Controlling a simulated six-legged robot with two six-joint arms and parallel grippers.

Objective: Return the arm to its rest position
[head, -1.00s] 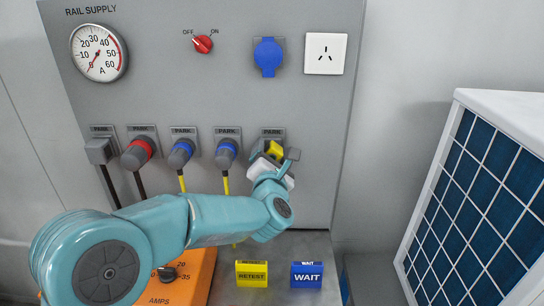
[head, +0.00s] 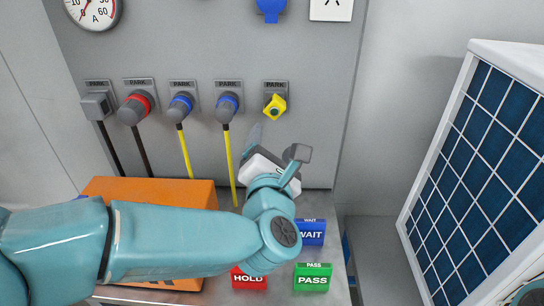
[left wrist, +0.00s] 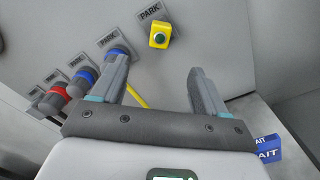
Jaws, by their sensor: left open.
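My left arm comes in from the left in the head view, and its gripper (head: 275,148) is just in front of the panel, below the rightmost PARK socket. In the left wrist view the two fingers (left wrist: 157,84) are apart with nothing between them. A yellow plug-like piece (head: 275,106) with a small dark-green centre sits in the rightmost PARK position, apart from the gripper; it also shows above the fingers in the left wrist view (left wrist: 160,35). My right gripper is not seen.
Parked plugs, one with a red ring (head: 136,107) and two blue-ringed (head: 180,106), hang left. Below are an orange box (head: 150,192) and WAIT (head: 311,232), HOLD (head: 249,279) and PASS (head: 313,277) blocks near my arm. A blue-gridded unit (head: 483,165) stands right.

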